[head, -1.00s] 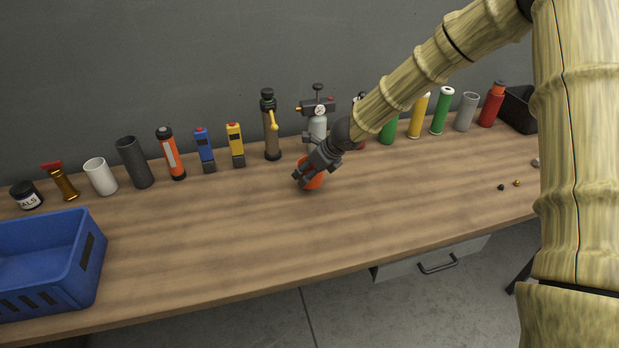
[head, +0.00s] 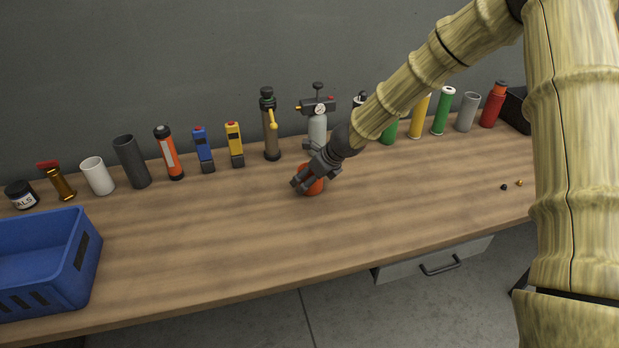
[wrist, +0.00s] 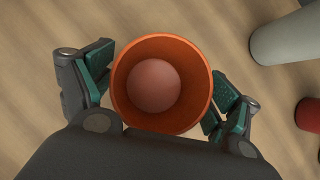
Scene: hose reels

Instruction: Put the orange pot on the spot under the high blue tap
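The orange pot (head: 314,187), round and open at the top, is upright near the middle of the wooden bench. In the wrist view I look down into the empty pot (wrist: 155,85). My gripper (head: 306,182) is around it from above; in the wrist view its teal-padded fingers (wrist: 160,92) lie close against opposite sides. Whether they press on it is unclear. Whether the pot's base touches the bench is also unclear. No high blue tap or spot under one shows in these views.
A grey bottle with a gauge (head: 318,128) stands just behind the pot. A brown cylinder with a yellow handle (head: 271,130) and several tubes and tools line the back edge. A blue crate (head: 75,265) is at the left. The bench in front is clear.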

